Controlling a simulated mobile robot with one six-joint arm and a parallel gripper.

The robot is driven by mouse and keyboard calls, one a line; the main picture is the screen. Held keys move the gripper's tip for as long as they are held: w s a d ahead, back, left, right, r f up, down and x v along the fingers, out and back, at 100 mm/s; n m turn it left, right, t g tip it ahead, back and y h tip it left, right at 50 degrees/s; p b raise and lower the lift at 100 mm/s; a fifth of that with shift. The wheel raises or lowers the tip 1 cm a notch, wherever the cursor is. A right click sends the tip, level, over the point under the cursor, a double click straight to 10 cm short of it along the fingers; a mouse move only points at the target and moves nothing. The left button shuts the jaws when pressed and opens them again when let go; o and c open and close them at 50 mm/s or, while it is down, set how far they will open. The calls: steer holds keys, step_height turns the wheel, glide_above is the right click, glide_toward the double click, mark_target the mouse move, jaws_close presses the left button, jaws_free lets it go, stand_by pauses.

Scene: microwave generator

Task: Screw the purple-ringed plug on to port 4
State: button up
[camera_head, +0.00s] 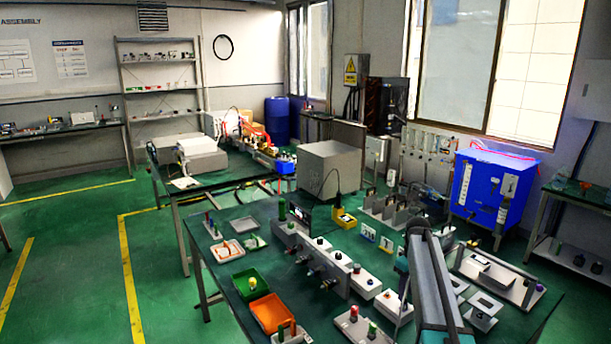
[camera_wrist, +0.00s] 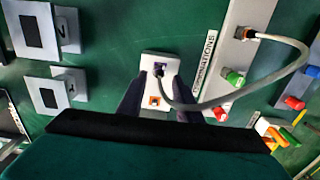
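A dark plug with what looks like a purple ring (camera_wrist: 159,69) sits at the top of a small white block (camera_wrist: 147,61) in the wrist view. An orange-rimmed square socket (camera_wrist: 155,101) shows lower on the block. My fingertips are not clear in the head view. I cannot identify port 4 in either view.
A long white strip (camera_wrist: 226,58) carries the cable's other end, a green connector (camera_wrist: 234,77) and a red one (camera_wrist: 220,113). White plates with black squares (camera_wrist: 40,31) stand at left. In the head view, orange (camera_head: 272,313) and green (camera_head: 250,285) trays lie at the table's left.

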steer(key=shift+f+b, duration=0.55)
steer(key=shift+f, duration=1.25)
jaws_close()
steer(key=shift+r, duration=0.15)
steer(key=shift+r+p, duration=0.45)
steer(key=shift+r, duration=0.05)
steer(key=shift+r+p, duration=1.15)
steer(key=shift+r, duration=1.25)
stand_by(0.3)
steer(key=shift+s+a+f, duration=0.15)
steer(key=shift+s, duration=1.1)
steer(key=shift+s+a+f, duration=0.1)
steer(key=shift+s+a, duration=0.05)
steer(key=shift+s, duration=1.05)
